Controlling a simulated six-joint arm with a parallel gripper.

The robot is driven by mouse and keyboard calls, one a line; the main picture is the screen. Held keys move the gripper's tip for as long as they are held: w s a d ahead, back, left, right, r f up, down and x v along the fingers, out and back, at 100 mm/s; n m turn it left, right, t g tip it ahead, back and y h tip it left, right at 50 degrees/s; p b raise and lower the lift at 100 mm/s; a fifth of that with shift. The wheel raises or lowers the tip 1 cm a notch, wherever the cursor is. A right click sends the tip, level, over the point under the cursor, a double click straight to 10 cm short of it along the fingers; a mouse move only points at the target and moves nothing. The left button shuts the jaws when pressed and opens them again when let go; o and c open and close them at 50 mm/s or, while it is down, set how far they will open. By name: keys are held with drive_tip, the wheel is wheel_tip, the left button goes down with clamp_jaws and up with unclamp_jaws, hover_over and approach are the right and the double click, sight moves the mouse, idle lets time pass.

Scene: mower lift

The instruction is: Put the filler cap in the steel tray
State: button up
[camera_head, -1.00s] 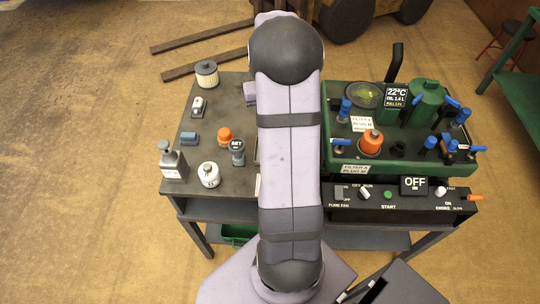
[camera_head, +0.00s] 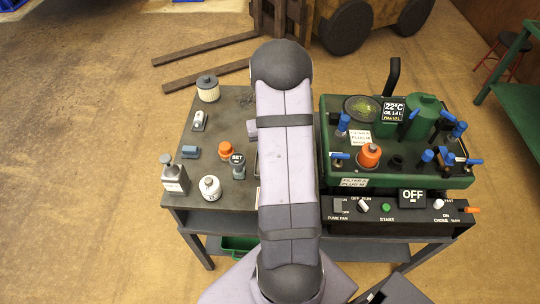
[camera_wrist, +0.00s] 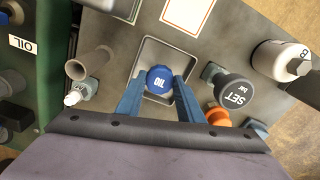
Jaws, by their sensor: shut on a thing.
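I cannot tell whether the cap touches the tray floor. In the head view my arm hides the gripper, the cap and most of the tray.
The green engine unit (camera_head: 335,170) stands right of my arm.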

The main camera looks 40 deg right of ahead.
drive_tip(key=shift+f, duration=1)
drive_tip(key=shift+f, duration=0.15)
drive_tip(key=o, duration=0.8)
drive_tip(key=shift+c, duration=0.2)
drive_tip(key=shift+o, duration=0.2)
wheel_tip(320, 180, up, 12)
drive_tip(key=b, duration=0.2)
drive_tip(key=shift+r, duration=0.2)
